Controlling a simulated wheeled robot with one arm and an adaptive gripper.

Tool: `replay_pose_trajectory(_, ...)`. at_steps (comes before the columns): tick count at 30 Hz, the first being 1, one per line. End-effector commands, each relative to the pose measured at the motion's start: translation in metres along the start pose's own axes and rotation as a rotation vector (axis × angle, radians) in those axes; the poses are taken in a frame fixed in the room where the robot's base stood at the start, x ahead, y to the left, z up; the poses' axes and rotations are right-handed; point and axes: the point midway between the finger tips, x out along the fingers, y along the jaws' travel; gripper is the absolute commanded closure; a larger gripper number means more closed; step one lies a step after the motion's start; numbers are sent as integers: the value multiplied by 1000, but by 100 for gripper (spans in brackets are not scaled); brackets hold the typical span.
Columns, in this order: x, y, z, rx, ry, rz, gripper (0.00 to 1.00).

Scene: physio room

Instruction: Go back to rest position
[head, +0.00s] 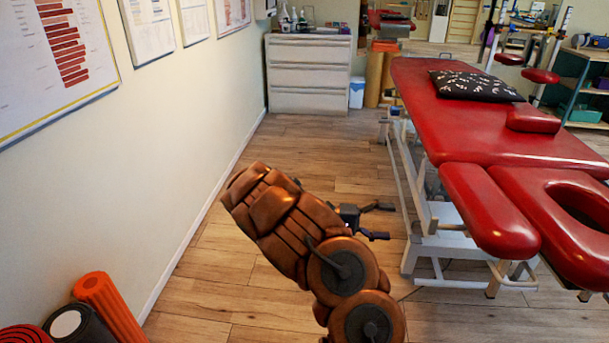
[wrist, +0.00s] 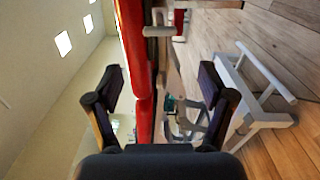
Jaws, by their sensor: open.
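My gripper (head: 384,221) shows in the head view at the end of my brown arm, above the wooden floor and left of the red treatment table (head: 445,117). In the wrist view my gripper (wrist: 163,88) has its two dark fingers spread wide apart, with nothing held between them. The wrist view is turned on its side. Behind the fingers it shows the red edge of the treatment table (wrist: 134,60) and the table's pale metal frame (wrist: 265,118). My gripper looks apart from the table.
A black patterned cushion (head: 474,86) lies on the table. A white drawer cabinet (head: 309,75) stands at the back. An orange foam roller (head: 106,307) and dark rolls are at the lower left by the wall (head: 150,170). The floor (head: 310,145) between wall and table is clear.

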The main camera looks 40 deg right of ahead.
Motion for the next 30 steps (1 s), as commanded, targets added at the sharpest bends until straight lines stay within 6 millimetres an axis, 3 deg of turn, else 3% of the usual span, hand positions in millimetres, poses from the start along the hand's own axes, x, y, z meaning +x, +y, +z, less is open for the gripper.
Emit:
replay_pose_trajectory(7, 0, 5, 2, 1, -2, -4, 19)
replay_pose_trajectory(11, -2, 29, 14, 3, -18, -33, 19)
replay_pose_trajectory(21, -15, 118, 82, -14, -68, -228, 19)
replay_pose_trajectory(30, -36, 170, 144, -63, -50, -454, 19)
